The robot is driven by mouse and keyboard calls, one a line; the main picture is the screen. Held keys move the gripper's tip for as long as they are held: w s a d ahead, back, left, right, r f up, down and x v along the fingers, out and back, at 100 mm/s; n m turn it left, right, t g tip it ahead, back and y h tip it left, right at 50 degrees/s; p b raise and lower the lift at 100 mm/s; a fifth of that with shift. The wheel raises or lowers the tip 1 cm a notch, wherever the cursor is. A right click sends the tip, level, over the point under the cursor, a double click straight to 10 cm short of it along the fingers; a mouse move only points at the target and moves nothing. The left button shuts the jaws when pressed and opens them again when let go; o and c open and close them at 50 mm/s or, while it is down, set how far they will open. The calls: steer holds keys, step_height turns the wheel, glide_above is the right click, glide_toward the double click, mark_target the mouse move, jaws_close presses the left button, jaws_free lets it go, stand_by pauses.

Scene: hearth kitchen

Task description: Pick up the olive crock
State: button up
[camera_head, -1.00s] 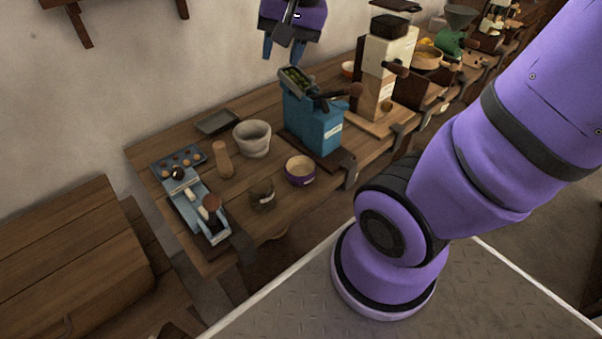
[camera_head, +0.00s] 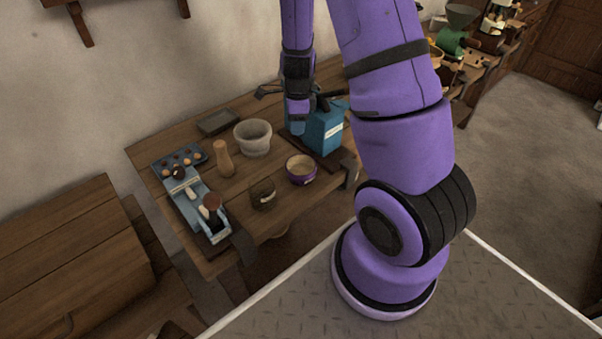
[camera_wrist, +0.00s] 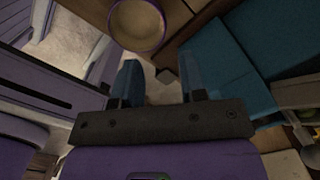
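The small dark olive crock (camera_head: 262,195) stands upright near the front edge of the wooden table (camera_head: 192,137) in the head view. I cannot make it out in the wrist view. My gripper (camera_head: 298,122) hangs in front of the blue grinder, up and to the right of the crock and apart from it. In the wrist view my gripper (camera_wrist: 160,78) has its two fingers spread with nothing between them.
A purple-rimmed bowl (camera_head: 301,171) stands right beside the crock and also shows in the wrist view (camera_wrist: 136,24). The blue grinder (camera_head: 325,130) is at the right. A white mortar (camera_head: 252,139), a wooden pestle (camera_head: 223,160) and a blue-grey slicer (camera_head: 193,199) stand leftward.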

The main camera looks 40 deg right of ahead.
mark_target(301, 155)
steer(key=shift+m, duration=0.6)
steer(key=shift+s+d+f, duration=0.1)
steer(key=shift+d+f, duration=0.1)
steer(key=shift+f, duration=2)
steer(key=shift+s+d+f, duration=0.1)
steer(key=shift+d+f, duration=0.15)
steer(key=shift+f, duration=1.9)
steer(key=shift+d+f, duration=0.2)
steer(key=shift+f, duration=2)
steer(key=shift+c, duration=0.5)
jaws_close()
